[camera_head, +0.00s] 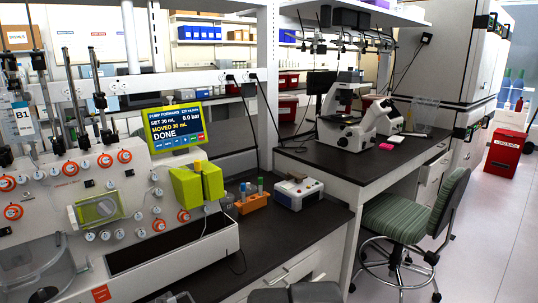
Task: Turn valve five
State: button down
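The cell processor (130,240) is a white machine on the left of the head view. Its front carries several round knobs with orange rings, one at the upper middle (124,156) and one lower down (159,225). Several smaller pale round valves sit below and around a clear green-tinted window (100,209), such as one at its lower right (138,216). Their numbers are too small to read, so I cannot tell which is valve five. The display (180,128) reads "PUMP FORWARD", "SET 30 mL", "MOVED 30 mL", "DONE". My gripper is not recognisable in view.
Dark rounded shapes, perhaps mine, show at the bottom edge. A yellow-green block (187,187) projects from the machine's right end. An orange tube rack (252,201) and a small white device (296,193) stand beside it. A green stool (402,220) stands right; open floor (490,215) lies beyond.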

aim_at(38, 175)
jog(key=u, duration=1.65)
